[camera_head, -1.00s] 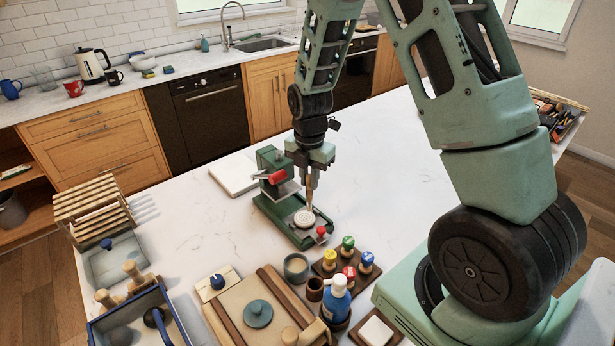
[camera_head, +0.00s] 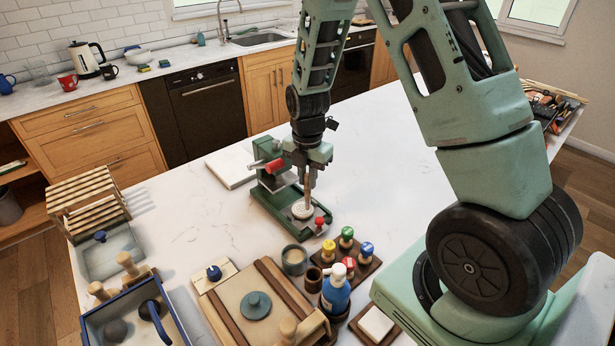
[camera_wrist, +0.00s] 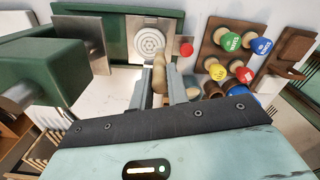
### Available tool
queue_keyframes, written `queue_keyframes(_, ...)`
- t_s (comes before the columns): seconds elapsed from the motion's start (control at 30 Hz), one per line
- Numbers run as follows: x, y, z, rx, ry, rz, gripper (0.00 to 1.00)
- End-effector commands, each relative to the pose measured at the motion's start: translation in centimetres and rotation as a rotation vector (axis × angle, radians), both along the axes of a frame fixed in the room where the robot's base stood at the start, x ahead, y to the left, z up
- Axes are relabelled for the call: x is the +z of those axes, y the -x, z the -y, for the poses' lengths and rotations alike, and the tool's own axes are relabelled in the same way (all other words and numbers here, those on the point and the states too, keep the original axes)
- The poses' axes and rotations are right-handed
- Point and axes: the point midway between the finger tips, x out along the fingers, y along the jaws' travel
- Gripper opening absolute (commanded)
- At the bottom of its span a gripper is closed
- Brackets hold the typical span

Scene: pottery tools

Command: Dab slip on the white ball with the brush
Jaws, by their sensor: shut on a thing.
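My gripper (camera_head: 311,183) is shut on the brush (camera_head: 307,196), which has a brown wooden handle and points down. The handle also shows between the fingers in the wrist view (camera_wrist: 159,75). The brush tip is at a round white piece (camera_head: 301,212) on the green press (camera_head: 322,222). In the wrist view this piece is a pale disc with ringed markings (camera_wrist: 150,41). I cannot tell whether the tip touches it. No plain white ball stands out clearly. A teal cup (camera_head: 295,249) with cream contents, perhaps slip, stands in front of the press.
The press has a red handle (camera_head: 273,166) and a red knob (camera_head: 319,221) close to the brush. A rack of coloured-top stamps (camera_head: 347,232), a blue bottle (camera_head: 336,297) and a wooden board (camera_head: 232,310) stand in front.

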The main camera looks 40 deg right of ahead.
Motion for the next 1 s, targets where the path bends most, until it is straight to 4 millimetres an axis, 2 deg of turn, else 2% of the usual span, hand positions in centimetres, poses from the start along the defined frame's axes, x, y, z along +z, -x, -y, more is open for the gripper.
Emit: queue_keyframes(1.0, -0.98, 0.00, 0.02, 0.000, 0.000, 0.000, 0.03)
